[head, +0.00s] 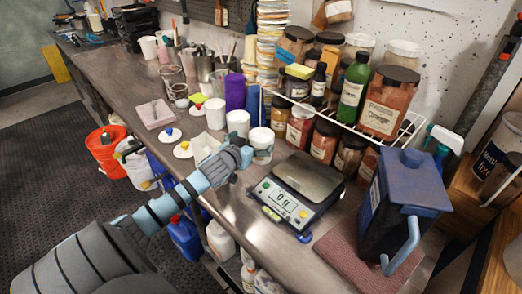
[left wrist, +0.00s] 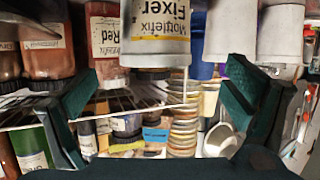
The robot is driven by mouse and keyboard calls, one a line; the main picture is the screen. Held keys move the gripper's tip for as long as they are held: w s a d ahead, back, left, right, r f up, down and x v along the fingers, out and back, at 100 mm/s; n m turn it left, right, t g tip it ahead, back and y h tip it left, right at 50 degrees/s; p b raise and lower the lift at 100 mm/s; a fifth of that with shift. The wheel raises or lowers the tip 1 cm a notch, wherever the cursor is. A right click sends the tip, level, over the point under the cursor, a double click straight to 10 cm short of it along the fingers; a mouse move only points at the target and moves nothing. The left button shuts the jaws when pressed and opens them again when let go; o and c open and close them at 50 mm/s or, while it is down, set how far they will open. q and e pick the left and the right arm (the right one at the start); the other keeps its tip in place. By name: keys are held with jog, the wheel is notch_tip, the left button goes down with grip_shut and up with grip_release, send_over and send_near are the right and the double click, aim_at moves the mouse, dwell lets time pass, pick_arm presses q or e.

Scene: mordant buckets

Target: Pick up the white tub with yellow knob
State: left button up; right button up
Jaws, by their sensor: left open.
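A small, flat white round piece with a yellow knob (head: 183,149) lies on the bench left of my left gripper. I cannot tell whether it is a low tub or a lid. My left gripper (head: 240,152) is open over the front of the bench, pointing right. A white tub labelled Mottlefix Fixer (head: 262,146) stands just beyond its fingertips. My right gripper is not in view.
A scale (head: 293,193) reading 0 g stands right of the gripper. White tubs (head: 238,122) stand behind it. A wire rack (head: 340,122) with jars lines the back. A flat white piece with a blue knob (head: 171,134) and a blue container (head: 395,205) are also there.

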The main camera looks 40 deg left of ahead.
aim_at(266, 134)
pick_arm(q)
jog(key=x, duration=0.2)
jog(key=b+x, duration=0.1)
jog(key=x, duration=0.4)
jog(key=shift+w+d+f, duration=0.25)
jog(key=shift+w+f, duration=0.05)
jog(key=shift+s+r, duration=0.2)
jog(key=shift+s, duration=0.05)
jog(key=shift+c, duration=0.6)
jog(key=c, duration=1.3)
jog(key=shift+c, duration=0.2)
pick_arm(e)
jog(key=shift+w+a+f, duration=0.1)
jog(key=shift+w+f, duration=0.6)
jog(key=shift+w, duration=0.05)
